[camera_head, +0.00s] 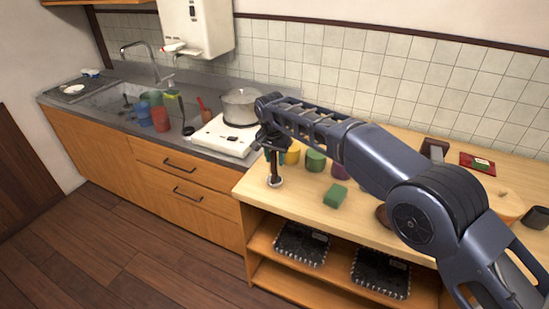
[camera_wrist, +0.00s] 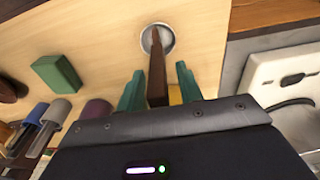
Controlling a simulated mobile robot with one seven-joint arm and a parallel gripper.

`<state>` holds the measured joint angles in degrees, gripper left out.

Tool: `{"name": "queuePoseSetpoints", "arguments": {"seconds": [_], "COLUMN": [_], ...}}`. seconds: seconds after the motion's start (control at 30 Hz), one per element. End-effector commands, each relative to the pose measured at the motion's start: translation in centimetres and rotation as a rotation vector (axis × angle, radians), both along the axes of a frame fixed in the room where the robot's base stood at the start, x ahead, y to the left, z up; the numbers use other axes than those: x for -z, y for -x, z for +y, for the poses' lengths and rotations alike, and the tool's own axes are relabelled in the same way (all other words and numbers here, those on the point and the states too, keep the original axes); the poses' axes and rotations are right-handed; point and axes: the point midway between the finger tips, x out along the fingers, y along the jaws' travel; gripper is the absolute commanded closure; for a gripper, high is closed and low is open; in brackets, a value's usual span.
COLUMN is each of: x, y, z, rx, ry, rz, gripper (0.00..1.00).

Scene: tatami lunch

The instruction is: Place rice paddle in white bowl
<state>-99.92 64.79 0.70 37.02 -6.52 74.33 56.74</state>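The rice paddle (camera_wrist: 157,72) is dark brown and long. In the wrist view it runs between my two green fingertips, with its far end inside the rim of the small round white bowl (camera_wrist: 171,43). In the head view the paddle (camera_head: 275,163) stands nearly upright in the white bowl (camera_head: 275,185), near the wooden counter's left front edge. My gripper (camera_wrist: 158,82) is open around the paddle's upper part, with a gap showing beside the paddle on the right. The gripper (camera_head: 272,148) also shows above the bowl in the head view. The paddle's top is hidden by the gripper.
A green block (camera_head: 335,196) lies right of the bowl. Yellow (camera_head: 292,155) and green (camera_head: 315,160) cups stand behind it. The white stove (camera_head: 222,138) with a pot (camera_head: 241,106) is at the left. The counter's front edge is close to the bowl.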

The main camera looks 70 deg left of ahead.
Motion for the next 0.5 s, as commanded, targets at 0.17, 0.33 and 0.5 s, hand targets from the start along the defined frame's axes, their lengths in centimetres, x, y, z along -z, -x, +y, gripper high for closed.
{"name": "queuePoseSetpoints", "arguments": {"seconds": [0.17,0.33,0.5], "x": [-0.6,-2.9,-6.2], "y": [0.0,0.2,0.5], "z": [0.0,-0.2,-0.4], "rx": [0.0,0.0,0.0], "ry": [-0.001,-0.004,-0.004], "rz": [0.0,0.001,0.001], "gripper": [0.64,0.64,0.64]}}
